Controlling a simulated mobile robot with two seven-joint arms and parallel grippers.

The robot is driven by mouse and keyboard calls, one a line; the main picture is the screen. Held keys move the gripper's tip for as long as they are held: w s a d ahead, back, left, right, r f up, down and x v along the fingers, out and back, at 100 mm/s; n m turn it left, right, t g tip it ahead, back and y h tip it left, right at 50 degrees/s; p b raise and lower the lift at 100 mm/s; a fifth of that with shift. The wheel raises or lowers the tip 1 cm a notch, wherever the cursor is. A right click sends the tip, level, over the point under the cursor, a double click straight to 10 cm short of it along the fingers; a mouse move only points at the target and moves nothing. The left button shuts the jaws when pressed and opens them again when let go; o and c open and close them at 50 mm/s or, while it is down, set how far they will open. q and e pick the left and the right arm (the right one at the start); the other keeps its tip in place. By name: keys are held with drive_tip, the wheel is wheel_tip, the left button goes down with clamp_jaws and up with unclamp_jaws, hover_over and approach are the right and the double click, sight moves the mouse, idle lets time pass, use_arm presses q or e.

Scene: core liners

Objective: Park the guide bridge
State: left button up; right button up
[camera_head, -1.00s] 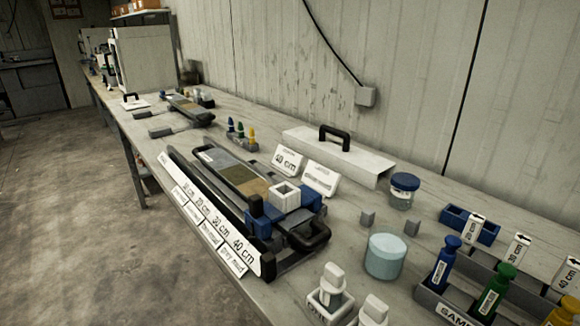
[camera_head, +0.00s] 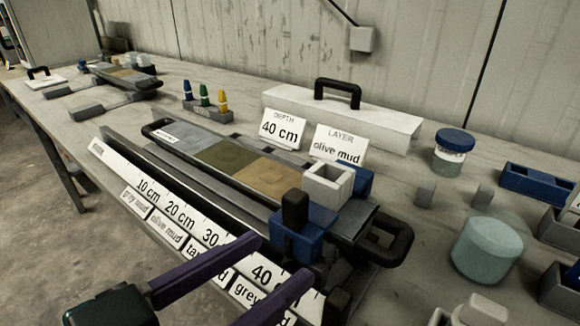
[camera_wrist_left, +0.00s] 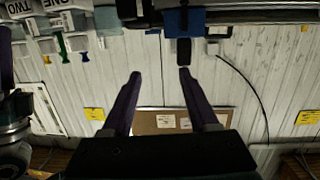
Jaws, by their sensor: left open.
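The guide bridge (camera_head: 297,240) is a blue piece with a black upright knob (camera_head: 295,208) and a white square sleeve (camera_head: 328,184). It straddles the core liner tray (camera_head: 170,130) near its right end, by the 40 cm mark. The liner shows grey, olive and tan layers. My left gripper (camera_head: 282,258) is open and empty, its two purple fingers in front of the bridge and apart from it. In the left wrist view, the blue bridge (camera_wrist_left: 183,20) and its knob (camera_wrist_left: 183,50) show beyond the fingertips (camera_wrist_left: 160,74). My right gripper is out of view.
A white depth scale (camera_head: 185,215) runs along the tray's front. Cards reading 40 cm (camera_head: 282,129) and olive mud (camera_head: 338,149) stand behind it, before a white lid with a black handle (camera_head: 340,118). Jars and small grey blocks stand at right. A peg rack (camera_head: 207,112) stands behind left.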

sight(289, 208)
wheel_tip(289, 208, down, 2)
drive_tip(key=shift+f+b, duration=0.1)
drive_tip(key=shift+b, duration=0.4)
use_arm(q)
drive_tip(key=w+d, duration=0.1)
drive_tip(key=w, duration=0.2)
drive_tip(key=w+d+t, duration=0.1)
drive_tip(key=w, duration=0.2)
drive_tip(key=w+d+f+t, duration=0.1)
drive_tip(key=w, duration=0.2)
drive_tip(key=shift+w+n+b, duration=0.35)
drive_tip(key=shift+n+b, duration=0.05)
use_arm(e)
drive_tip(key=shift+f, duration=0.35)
use_arm(q)
clamp_jaws()
